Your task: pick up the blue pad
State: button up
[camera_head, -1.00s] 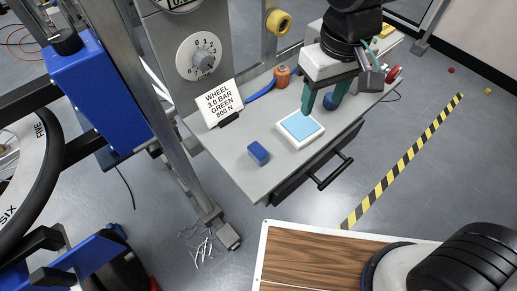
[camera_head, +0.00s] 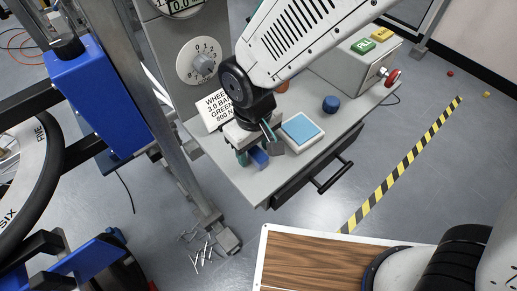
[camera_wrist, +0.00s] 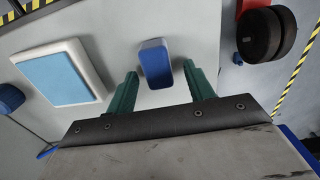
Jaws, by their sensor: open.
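A small dark-blue pad (camera_head: 259,158) lies on the grey bench top, partly hidden by my gripper (camera_head: 257,152) in the head view. In the wrist view the dark-blue pad (camera_wrist: 155,60) shows between and slightly beyond the tips of my gripper's two green fingers (camera_wrist: 160,82). The fingers are open, with a gap on each side of the pad. I cannot tell how high they are above the bench. A flat light-blue square (camera_head: 301,127) sits on a white tray (camera_head: 290,145) to the right; the square also shows in the wrist view (camera_wrist: 56,77).
The bench (camera_head: 238,182) has a drawer handle (camera_head: 334,175) at its front. A sign (camera_head: 212,107) stands behind my gripper. A dark-blue knob (camera_head: 330,104) and a grey box with coloured buttons (camera_head: 352,70) are to the right. A steel post (camera_head: 180,160) rises at the left.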

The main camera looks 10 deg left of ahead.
jog(key=shift+f, duration=0.15)
jog(key=c, duration=1)
jog(key=shift+c, duration=0.2)
